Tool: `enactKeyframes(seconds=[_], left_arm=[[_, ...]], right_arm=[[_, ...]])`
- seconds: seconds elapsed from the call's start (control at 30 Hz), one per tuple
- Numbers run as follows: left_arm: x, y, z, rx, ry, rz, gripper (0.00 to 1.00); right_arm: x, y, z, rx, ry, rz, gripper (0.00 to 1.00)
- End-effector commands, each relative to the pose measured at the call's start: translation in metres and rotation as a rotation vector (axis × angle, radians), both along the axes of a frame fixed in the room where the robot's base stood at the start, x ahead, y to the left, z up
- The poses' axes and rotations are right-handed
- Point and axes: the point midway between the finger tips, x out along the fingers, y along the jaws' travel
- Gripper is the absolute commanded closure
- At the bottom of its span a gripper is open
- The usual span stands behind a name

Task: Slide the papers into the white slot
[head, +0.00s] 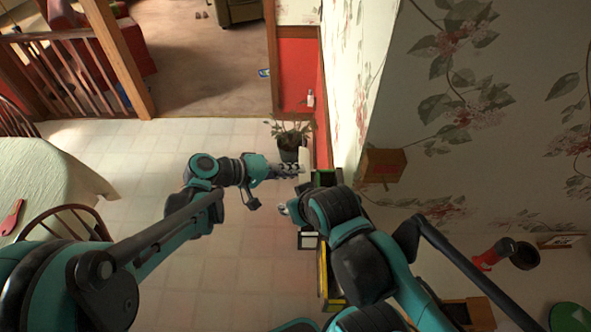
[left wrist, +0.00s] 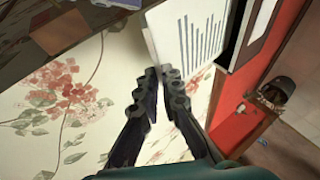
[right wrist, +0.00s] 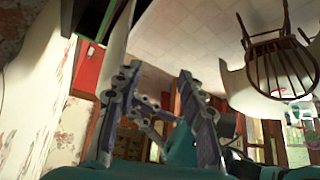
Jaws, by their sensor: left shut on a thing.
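The papers (head: 304,160) show as a small white sheet at my left gripper (head: 292,170), near the middle of the head view. In the left wrist view a white sheet with blue bars (left wrist: 200,35) rises at the tips of my left gripper (left wrist: 160,72), whose fingers are close together on its edge. My right gripper (right wrist: 158,75) has its fingers apart with nothing between them; in the head view it is lower and partly hidden by my arm. A white edge (right wrist: 118,38) passes beside its left finger. I cannot pick out the white slot with certainty.
A dark stand with green and yellow parts (head: 324,180) is close to both grippers, partly hidden by my right arm. A potted plant (head: 290,140) stands just beyond. The floral wall is on the right. Open tiled floor (head: 215,270) lies left, with a table (head: 45,180) and chairs.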

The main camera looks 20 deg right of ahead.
Motion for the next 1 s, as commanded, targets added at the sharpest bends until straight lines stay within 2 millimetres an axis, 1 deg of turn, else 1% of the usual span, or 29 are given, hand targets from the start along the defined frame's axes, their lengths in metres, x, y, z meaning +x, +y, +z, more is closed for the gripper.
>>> enactKeyframes(seconds=[0.03, 0.2, 0.8, 1.0], left_arm=[[0.0, 0.001, -0.006, -0.001, 0.001, 0.001, 1.0], [0.001, 0.003, -0.016, -0.002, 0.004, 0.003, 1.0], [0.004, 0.01, -0.053, -0.009, 0.016, 0.007, 1.0], [0.005, 0.012, -0.062, -0.011, 0.02, 0.009, 1.0]], right_arm=[[0.0, 0.0, -0.006, 0.0, 0.0, 0.0, 0.6], [0.0, 0.0, -0.015, 0.0, 0.0, 0.0, 0.6], [0.0, 0.0, -0.05, 0.0, 0.0, 0.0, 0.6], [0.0, 0.0, -0.058, 0.0, 0.0, 0.0, 0.6]])
